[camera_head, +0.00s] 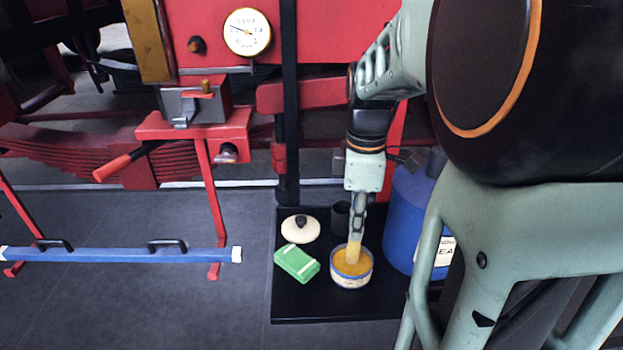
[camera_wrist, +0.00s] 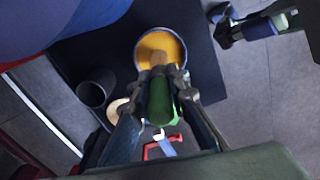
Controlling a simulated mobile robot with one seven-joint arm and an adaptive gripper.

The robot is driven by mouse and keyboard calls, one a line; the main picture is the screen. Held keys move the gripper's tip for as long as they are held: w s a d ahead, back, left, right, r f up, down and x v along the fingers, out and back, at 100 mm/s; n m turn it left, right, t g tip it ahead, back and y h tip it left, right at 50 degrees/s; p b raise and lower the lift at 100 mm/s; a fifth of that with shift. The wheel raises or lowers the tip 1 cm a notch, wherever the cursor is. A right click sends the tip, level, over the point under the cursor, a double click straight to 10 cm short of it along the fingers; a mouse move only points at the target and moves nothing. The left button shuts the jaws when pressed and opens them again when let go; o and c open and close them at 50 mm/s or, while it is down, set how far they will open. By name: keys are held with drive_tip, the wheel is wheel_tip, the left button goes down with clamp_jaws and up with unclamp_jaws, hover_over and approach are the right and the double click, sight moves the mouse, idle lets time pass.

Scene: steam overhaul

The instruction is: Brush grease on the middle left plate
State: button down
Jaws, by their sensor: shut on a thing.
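My gripper (camera_head: 356,205) points down over the black tray at the middle of the head view. It is shut on a brush, whose green handle (camera_wrist: 160,103) shows between the fingers in the wrist view. The brush's pale lower end (camera_head: 353,252) reaches into a round tin of orange-yellow grease (camera_head: 350,281). The tin also shows in the wrist view (camera_wrist: 183,57). The bristle tips are hidden in the tin. I cannot tell which part is the middle left plate.
On the black tray (camera_head: 290,307) are a cream lid (camera_head: 300,229), a green block (camera_head: 297,263) and a dark cup (camera_head: 340,216). A blue drum (camera_head: 404,215) stands right of the tin. Red machinery with a gauge (camera_head: 247,32) rises behind. A blue bar (camera_head: 120,254) lies left.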

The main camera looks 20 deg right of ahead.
drive_tip(key=shift+f, duration=0.6)
idle(1.1)
drive_tip(key=shift+r, duration=0.1)
wheel_tip(320, 180, up, 7)
drive_tip(key=p, duration=0.5)
drive_tip(key=shift+p, duration=0.35)
idle(0.4)
drive_tip(key=w+a+f+m+p, duration=0.3)
drive_tip(key=w+a+f+m, duration=0.3)
drive_tip(key=a+m, duration=0.5)
drive_tip(key=shift+w+f+m, duration=0.25)
drive_tip(key=shift+w+m, duration=0.45)
drive_tip(key=shift+m, duration=0.3)
